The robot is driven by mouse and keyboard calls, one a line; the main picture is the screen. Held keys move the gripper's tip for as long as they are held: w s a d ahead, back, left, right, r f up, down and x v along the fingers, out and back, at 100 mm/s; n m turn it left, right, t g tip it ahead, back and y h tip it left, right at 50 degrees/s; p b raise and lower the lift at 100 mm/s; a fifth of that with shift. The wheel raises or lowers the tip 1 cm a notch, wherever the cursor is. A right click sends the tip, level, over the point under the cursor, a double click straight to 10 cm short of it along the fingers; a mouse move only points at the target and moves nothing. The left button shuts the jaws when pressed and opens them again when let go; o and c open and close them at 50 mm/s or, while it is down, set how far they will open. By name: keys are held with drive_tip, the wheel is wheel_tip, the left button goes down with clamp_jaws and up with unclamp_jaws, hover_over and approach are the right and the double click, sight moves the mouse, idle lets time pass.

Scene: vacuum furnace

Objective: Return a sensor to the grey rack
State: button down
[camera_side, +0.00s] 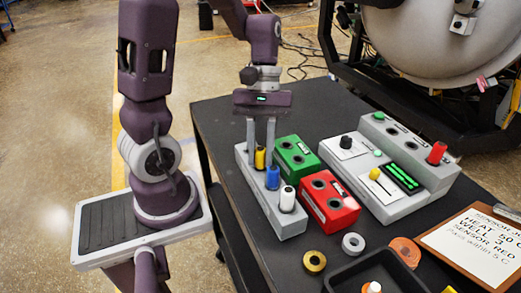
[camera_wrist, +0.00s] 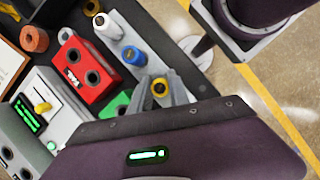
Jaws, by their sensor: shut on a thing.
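The grey rack (camera_side: 262,208) stands at the near left of the black table. A white sensor (camera_side: 287,198) and a blue sensor (camera_side: 272,178) stand upright in it. My gripper (camera_side: 260,150) points down over the rack's far end and is shut on a yellow sensor (camera_side: 260,160). The wrist view shows the yellow sensor (camera_wrist: 160,88) between my fingertips, in line with the blue sensor (camera_wrist: 133,56) and the white sensor (camera_wrist: 106,26). The yellow sensor is upright at the rack; its lower end is hidden, so I cannot tell how deep it sits.
A green block (camera_side: 296,152) and a red block (camera_side: 330,206), both with holes, stand close right of the rack. Grey control boxes (camera_side: 400,207) stand farther right. Rings (camera_side: 314,261), a black tray (camera_side: 350,278) and a clipboard (camera_side: 470,250) lie nearer.

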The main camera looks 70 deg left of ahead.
drive_tip(key=shift+f, duration=0.1)
drive_tip(key=c, duration=0.7)
unclamp_jaws()
drive_tip(key=shift+c, duration=0.2)
drive_tip(key=shift+r, duration=3)
drive_tip(key=s+d+r+m+t+y, duration=0.4)
drive_tip(key=m+t, duration=0.3)
drive_tip(key=m, duration=0.5)
drive_tip(key=shift+s+d+r+t, duration=0.4)
drive_tip(key=shift+s+d+r, duration=0.1)
drive_tip(key=shift+s+r, duration=0.35)
